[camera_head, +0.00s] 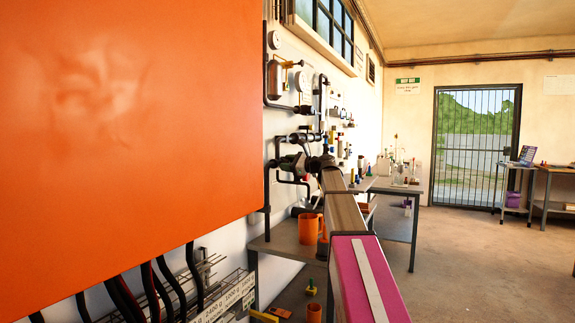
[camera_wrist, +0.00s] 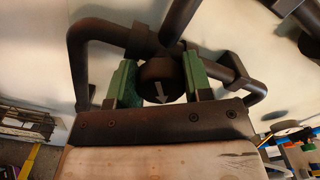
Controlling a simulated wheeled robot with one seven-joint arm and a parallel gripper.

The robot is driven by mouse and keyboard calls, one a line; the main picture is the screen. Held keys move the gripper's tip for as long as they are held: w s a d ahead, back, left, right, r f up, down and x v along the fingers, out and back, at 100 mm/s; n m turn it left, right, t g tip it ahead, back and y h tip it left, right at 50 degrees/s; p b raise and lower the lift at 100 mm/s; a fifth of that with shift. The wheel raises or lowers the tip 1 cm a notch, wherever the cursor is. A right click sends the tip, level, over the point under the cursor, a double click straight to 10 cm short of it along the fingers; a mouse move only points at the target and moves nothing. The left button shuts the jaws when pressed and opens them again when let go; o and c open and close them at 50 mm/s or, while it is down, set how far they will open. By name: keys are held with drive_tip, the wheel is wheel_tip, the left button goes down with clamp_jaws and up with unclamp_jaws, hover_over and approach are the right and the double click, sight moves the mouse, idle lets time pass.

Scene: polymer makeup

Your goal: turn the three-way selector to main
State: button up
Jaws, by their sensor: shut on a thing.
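The three-way selector (camera_wrist: 163,90) shows in the wrist view as a dark round knob with a pale arrow on its face. The arrow points toward the bottom of the picture, tilted slightly right. My gripper (camera_wrist: 160,78) has green jaws, one on each side of the knob, and they are shut on it. In the head view my gripper (camera_head: 318,162) is at the dark pipework on the wall, at the end of my outstretched arm. The knob cannot be made out there, and no main label is legible in either view.
Dark pipes (camera_wrist: 90,45) branch around the knob, close to my jaws. A large orange panel (camera_head: 130,100) fills the head view's left. The floor (camera_head: 470,260) at right is clear toward a barred door (camera_head: 475,145).

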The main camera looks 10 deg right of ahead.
drive_tip(key=n, duration=0.5)
drive_tip(key=shift+s+f+n, duration=0.1)
drive_tip(key=shift+n, duration=0.2)
drive_tip(key=n, duration=0.5)
drive_tip(key=shift+f, duration=0.1)
drive_tip(key=shift+n, duration=0.4)
drive_tip(key=o, duration=0.9)
drive_tip(key=v, duration=1.1)
drive_tip(key=shift+a, duration=0.1)
